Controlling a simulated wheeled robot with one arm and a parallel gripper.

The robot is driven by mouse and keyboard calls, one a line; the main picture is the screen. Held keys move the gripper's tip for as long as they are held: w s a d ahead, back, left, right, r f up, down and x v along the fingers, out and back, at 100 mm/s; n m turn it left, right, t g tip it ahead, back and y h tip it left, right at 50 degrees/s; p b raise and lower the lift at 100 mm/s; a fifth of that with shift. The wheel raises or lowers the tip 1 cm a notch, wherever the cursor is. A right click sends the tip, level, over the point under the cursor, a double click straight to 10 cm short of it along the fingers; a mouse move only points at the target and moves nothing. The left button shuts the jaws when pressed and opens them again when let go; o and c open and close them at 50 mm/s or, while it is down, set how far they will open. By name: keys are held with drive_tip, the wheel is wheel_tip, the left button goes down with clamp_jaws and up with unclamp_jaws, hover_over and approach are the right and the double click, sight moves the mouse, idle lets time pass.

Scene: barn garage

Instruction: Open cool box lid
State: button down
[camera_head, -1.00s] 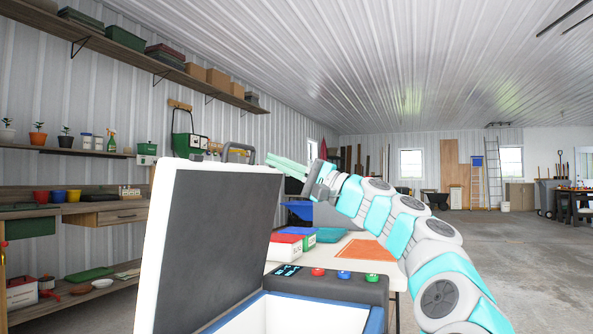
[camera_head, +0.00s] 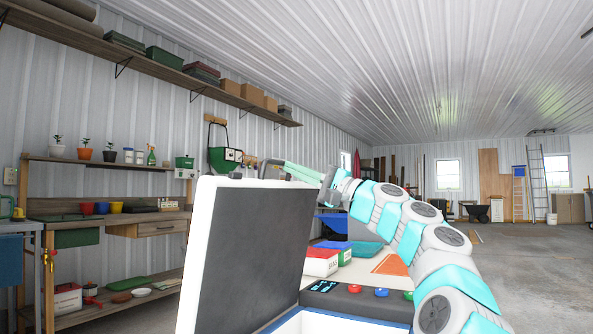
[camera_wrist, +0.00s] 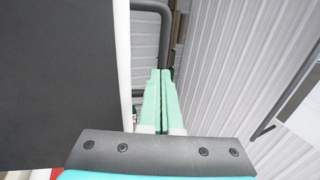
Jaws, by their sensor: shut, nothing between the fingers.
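The cool box lid (camera_head: 250,262) stands raised, close to upright and leaning a little back, with its dark inner face toward the right. The cool box body (camera_head: 345,321) shows at the bottom edge, with a blue rim, a white inside and a dark control panel. My gripper (camera_head: 287,168) is above and just behind the lid's top right corner, its green fingers shut with nothing between them. In the wrist view the fingers (camera_wrist: 160,90) are together beside the lid (camera_wrist: 55,75), whose white edge runs along their left. I cannot tell whether they touch it.
A table behind the box holds red and green containers (camera_head: 322,262) and an orange sheet (camera_head: 390,265). A workbench (camera_head: 90,215) with pots stands at the left wall under long shelves. Open concrete floor (camera_head: 530,270) lies to the right.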

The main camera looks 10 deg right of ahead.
sight(276, 162)
drive_tip(key=shift+g+h, duration=0.4)
drive_tip(key=shift+h, duration=0.1)
drive_tip(key=p+x, duration=0.5)
drive_tip(key=shift+w+a+r+p, duration=0.1)
drive_tip(key=shift+r+p, duration=0.1)
drive_tip(key=shift+p, duration=0.2)
drive_tip(key=w+a, duration=0.1)
drive_tip(key=w+a+p, duration=0.1)
drive_tip(key=a, duration=0.1)
drive_tip(key=w+a, duration=0.1)
drive_tip(key=shift+w+a+f+p, duration=0.15)
drive_tip(key=shift+a+f+p, duration=0.15)
drive_tip(key=shift+p, duration=0.1)
